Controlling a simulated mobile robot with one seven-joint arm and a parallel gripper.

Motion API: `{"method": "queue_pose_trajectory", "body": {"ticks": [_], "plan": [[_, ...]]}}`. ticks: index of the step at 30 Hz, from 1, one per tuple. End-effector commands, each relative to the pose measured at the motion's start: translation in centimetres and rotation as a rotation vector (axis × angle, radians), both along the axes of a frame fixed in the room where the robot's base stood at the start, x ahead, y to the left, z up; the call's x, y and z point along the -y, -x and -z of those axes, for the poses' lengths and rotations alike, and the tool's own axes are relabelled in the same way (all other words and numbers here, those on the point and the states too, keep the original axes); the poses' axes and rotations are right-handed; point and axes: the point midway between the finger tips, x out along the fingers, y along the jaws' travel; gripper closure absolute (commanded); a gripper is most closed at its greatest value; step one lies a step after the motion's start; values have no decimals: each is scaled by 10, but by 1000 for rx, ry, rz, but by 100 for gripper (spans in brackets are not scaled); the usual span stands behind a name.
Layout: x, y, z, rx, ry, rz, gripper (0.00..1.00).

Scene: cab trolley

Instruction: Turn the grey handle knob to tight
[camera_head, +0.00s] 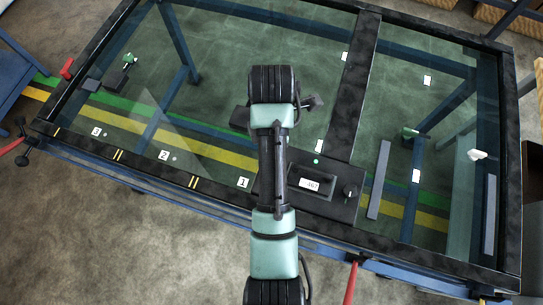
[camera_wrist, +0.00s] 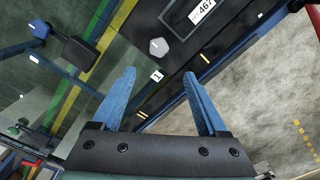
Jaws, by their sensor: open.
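A light grey, faceted knob (camera_wrist: 158,47) shows in the wrist view on the dark panel, between the label 1 and the number display. I cannot tell its setting. In the head view my arm covers that spot. My gripper (camera_wrist: 160,74) is open, with two blue fingers and nothing between them. The knob appears just past the fingertips, with a gap to both. A second, black knob (camera_head: 349,191) with a pale pointer sits right of the display (camera_head: 310,184) in the head view.
A dark block (camera_head: 240,117) lies on the glass beyond the panel; it also shows in the wrist view (camera_wrist: 78,52). A grey bar (camera_head: 378,180) lies right of the panel. A red lever (camera_head: 351,282) stands at the front edge.

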Motion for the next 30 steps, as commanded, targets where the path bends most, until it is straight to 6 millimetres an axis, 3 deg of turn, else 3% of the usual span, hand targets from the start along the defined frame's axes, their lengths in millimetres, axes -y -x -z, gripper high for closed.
{"method": "queue_pose_trajectory", "body": {"ticks": [9, 15, 21, 30], "plan": [[0, 1, 66, -1, 0, 2, 24], [0, 0, 98, 3, 0, 3, 24], [0, -1, 112, 4, 1, 4, 24], [0, -1, 114, 6, 0, 4, 25]]}}
